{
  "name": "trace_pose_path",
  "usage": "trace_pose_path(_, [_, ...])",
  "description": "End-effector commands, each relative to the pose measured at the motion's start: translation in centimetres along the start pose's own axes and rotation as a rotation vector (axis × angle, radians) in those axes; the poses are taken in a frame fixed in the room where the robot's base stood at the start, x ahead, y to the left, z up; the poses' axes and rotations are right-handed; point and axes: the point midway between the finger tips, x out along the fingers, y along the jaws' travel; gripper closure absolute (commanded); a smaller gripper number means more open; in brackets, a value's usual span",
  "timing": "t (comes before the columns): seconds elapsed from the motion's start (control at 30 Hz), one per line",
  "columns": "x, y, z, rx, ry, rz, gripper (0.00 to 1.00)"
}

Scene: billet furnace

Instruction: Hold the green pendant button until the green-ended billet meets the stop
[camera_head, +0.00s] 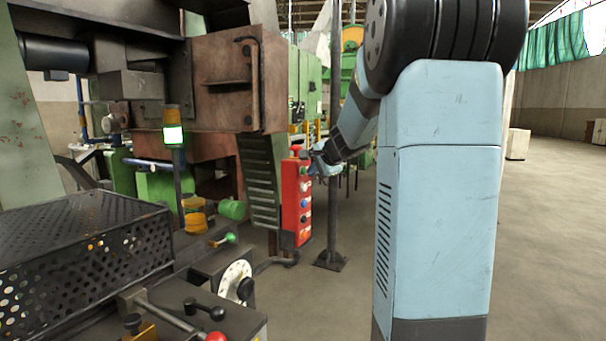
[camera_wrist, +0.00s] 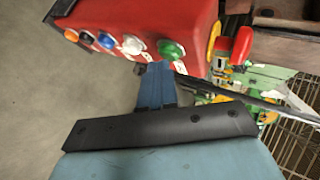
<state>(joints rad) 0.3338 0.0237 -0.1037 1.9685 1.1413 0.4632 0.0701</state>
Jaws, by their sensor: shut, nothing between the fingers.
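The red pendant box (camera_head: 297,205) hangs upright near the middle of the head view, its row of buttons facing right. In the wrist view the pendant (camera_wrist: 185,15) crosses the top, and its green button (camera_wrist: 171,50) is at the right end of the row. My gripper (camera_wrist: 156,66) is shut and empty, its blue fingertips just below the green button in the picture; contact cannot be told. In the head view my gripper (camera_head: 320,164) is beside the pendant's upper end. I cannot make out the green-ended billet or the stop with certainty.
A lit green lamp (camera_head: 173,135) stands on a post left of the pendant. A thin pole (camera_head: 333,215) stands behind the pendant.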

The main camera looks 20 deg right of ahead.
Motion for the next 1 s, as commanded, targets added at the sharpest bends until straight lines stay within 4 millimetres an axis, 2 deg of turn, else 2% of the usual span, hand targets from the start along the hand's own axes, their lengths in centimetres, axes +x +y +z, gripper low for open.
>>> trace_pose_path(0.3, [-1.0, 0.7, -0.8, 0.000, 0.000, -0.001, 1.00])
trace_pose_path(0.77, [-1.3, 0.9, -1.0, 0.000, 0.001, 0.000, 1.00])
trace_pose_path(1.0, [-2.5, 1.8, -1.8, 0.000, 0.001, 0.001, 1.00])
